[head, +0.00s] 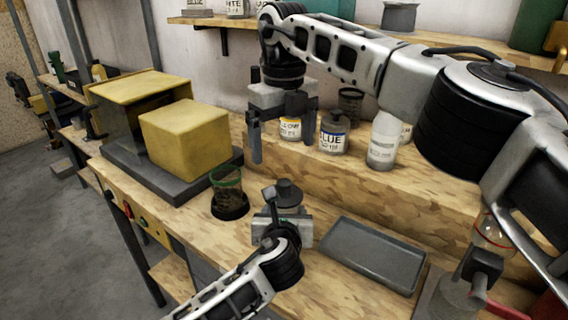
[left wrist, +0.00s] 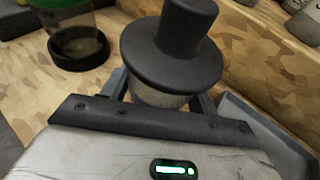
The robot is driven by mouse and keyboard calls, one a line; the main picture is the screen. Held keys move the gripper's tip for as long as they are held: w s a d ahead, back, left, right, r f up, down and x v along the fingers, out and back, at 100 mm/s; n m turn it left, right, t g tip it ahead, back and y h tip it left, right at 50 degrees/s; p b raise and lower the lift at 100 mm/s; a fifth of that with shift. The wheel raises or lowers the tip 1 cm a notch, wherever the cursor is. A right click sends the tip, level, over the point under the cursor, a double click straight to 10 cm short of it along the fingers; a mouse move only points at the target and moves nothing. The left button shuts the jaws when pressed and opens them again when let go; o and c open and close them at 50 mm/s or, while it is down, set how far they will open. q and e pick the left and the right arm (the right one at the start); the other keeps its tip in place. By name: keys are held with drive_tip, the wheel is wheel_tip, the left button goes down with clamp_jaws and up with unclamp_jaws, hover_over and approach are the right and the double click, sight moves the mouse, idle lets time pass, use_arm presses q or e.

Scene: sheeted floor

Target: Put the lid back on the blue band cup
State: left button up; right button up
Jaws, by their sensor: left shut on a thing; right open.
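A dark, hat-shaped lid (head: 288,192) with a broad rim and a thick knob is at my left gripper (head: 283,215). In the left wrist view the lid (left wrist: 172,50) sits over a pale, see-through cup body (left wrist: 158,97) between the fingers. My left gripper is shut on this cup, low over the bench. Its band is hidden, so I cannot tell its colour. My right gripper (head: 282,150) is open and empty, pointing down above and behind the lid, in front of the jars. A green-band cup (head: 227,188) stands in a dark ring to the left.
A grey tray (head: 372,254) lies right of the left gripper. Yellow blocks (head: 186,135) stand at the left. A red-band glass (head: 492,232) is at right.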

wheel_tip(320, 180, up, 2)
drive_tip(key=shift+r, duration=0.1)
use_arm(q)
drive_tip(key=o, duration=1.5)
drive_tip(key=v, duration=1.6)
drive_tip(key=shift+a, duration=0.15)
